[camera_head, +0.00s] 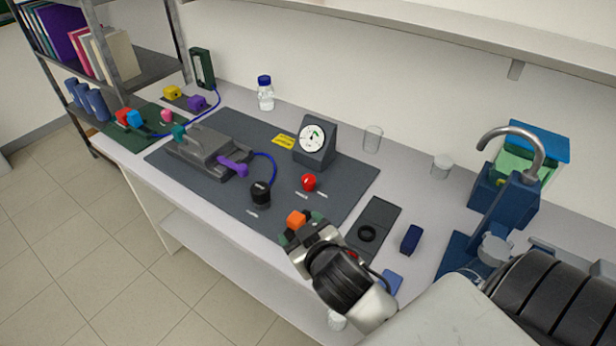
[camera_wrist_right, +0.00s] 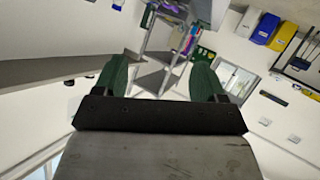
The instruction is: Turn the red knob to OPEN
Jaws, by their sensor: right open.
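The red knob (camera_head: 308,182) stands on the dark grey mat (camera_head: 345,184), right of centre and in front of the gauge box (camera_head: 316,150). Small white labels lie at its front; their text is too small to read, so its setting cannot be told. My right gripper (camera_head: 301,229) is at the front edge of the mat, nearer to me than the knob and apart from it. Its green fingers are spread; in the right wrist view the gripper (camera_wrist_right: 165,80) is open with nothing between the fingers. The knob does not show there. My left gripper is not in view.
An orange block (camera_head: 296,218) appears just beyond my right fingers. A black knob (camera_head: 261,193) and a grey clamp-like device (camera_head: 208,150) with a blue hose are to the left. A glass beaker (camera_head: 373,138) and a blue tap stand (camera_head: 505,205) are to the right.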

